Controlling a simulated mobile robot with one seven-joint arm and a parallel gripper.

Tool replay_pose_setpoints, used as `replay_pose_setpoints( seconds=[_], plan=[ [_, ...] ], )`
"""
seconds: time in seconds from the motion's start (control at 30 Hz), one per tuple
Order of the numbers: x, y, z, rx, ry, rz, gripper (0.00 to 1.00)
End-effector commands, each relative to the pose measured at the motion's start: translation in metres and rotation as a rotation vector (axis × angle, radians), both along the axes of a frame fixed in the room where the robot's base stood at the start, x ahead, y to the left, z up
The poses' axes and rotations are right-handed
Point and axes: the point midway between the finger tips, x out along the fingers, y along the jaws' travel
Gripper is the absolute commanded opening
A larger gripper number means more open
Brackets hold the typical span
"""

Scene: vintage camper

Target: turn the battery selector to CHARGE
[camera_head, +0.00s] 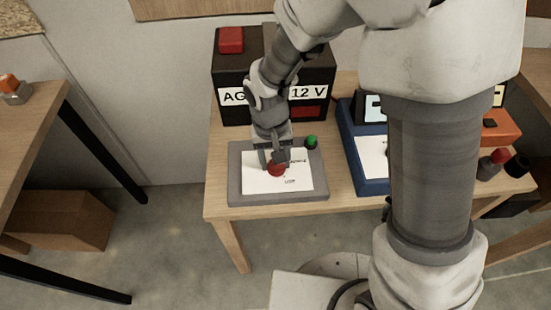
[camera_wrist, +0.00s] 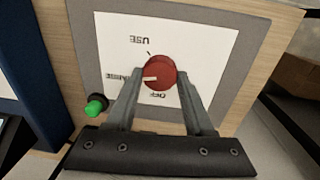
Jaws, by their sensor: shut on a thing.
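The battery selector is a red round knob (camera_head: 277,169) on a white plate in a grey panel (camera_head: 235,187) on the wooden table. In the wrist view the knob (camera_wrist: 161,68) has a white pointer mark aimed left, towards a partly covered label (camera_wrist: 121,77) that seems to read CHARGE. The USE label (camera_wrist: 143,40) is above the knob and the OFF label (camera_wrist: 158,96) below it, both upside down in that view. My gripper (camera_wrist: 160,73) is shut on the knob, one finger on each side; it also shows from above in the head view (camera_head: 274,158).
A green button (camera_head: 310,142) sits at the panel's far right corner. A black battery box (camera_head: 230,76) marked 12 V stands behind the panel. A blue-framed panel (camera_head: 371,187) is to the right, partly behind my arm. Another wooden table (camera_head: 32,125) is at left.

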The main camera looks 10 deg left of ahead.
Motion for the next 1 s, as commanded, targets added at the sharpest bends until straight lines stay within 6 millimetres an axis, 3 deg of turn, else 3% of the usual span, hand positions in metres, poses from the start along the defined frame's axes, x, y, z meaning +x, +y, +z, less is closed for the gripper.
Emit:
replay_pose_setpoints(
  seconds=[0.3, 0.83, 0.87, 1.0],
  plan=[
    [-0.0007, 0.0001, 0.0001, 0.000, 0.001, 0.114, 0.00],
    [-0.0007, 0.0000, 0.0001, 0.000, 0.001, 0.133, 0.00],
    [-0.0007, 0.0000, 0.0000, 0.000, 0.001, 0.133, 0.58],
    [-0.0006, 0.0000, 0.0000, 0.000, 0.001, 0.133, 0.83]
  ],
)
